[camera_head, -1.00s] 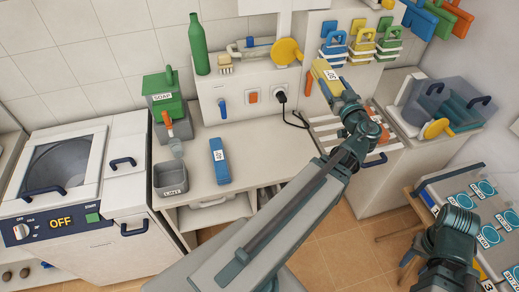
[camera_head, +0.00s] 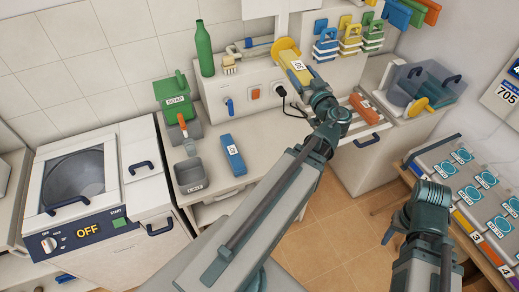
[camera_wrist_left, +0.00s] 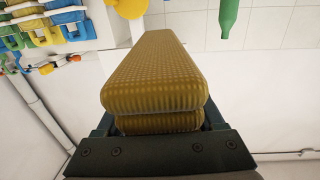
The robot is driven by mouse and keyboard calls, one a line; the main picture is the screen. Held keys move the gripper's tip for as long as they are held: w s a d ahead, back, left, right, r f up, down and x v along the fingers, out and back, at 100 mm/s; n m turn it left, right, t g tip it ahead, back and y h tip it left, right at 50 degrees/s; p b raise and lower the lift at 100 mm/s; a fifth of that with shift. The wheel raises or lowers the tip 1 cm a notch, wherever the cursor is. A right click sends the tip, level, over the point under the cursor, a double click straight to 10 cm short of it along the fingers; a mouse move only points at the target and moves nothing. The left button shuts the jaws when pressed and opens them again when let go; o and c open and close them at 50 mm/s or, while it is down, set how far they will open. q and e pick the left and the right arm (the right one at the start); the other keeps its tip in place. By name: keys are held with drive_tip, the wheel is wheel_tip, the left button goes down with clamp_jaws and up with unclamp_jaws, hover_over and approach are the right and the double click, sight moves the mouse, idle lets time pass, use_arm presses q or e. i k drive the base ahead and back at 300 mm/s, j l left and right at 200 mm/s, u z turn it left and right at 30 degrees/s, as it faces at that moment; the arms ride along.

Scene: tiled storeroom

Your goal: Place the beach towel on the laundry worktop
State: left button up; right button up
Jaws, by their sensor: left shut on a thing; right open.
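A folded yellow towel (camera_head: 295,68) with a white label is held in the air by my left gripper (camera_head: 307,84), in front of the white back panel. In the left wrist view the towel (camera_wrist_left: 155,65) is thick, folded and ribbed. My left gripper (camera_wrist_left: 157,124) is shut on its near end there. The pale laundry worktop (camera_head: 262,140) lies below and to the left of the towel, with bare surface at its middle and right. My right arm shows at the lower right, but its jaws cannot be seen.
A washer (camera_head: 80,190) stands further left. A green bottle (camera_head: 204,50) tops the back panel. A labelled table (camera_head: 440,155) stands at right.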

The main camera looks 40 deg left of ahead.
sight(258, 148)
drive_tip(key=k+j, duration=0.15)
drive_tip(key=k, duration=0.4)
drive_tip(key=k+j, duration=0.1)
drive_tip(key=k, duration=0.4)
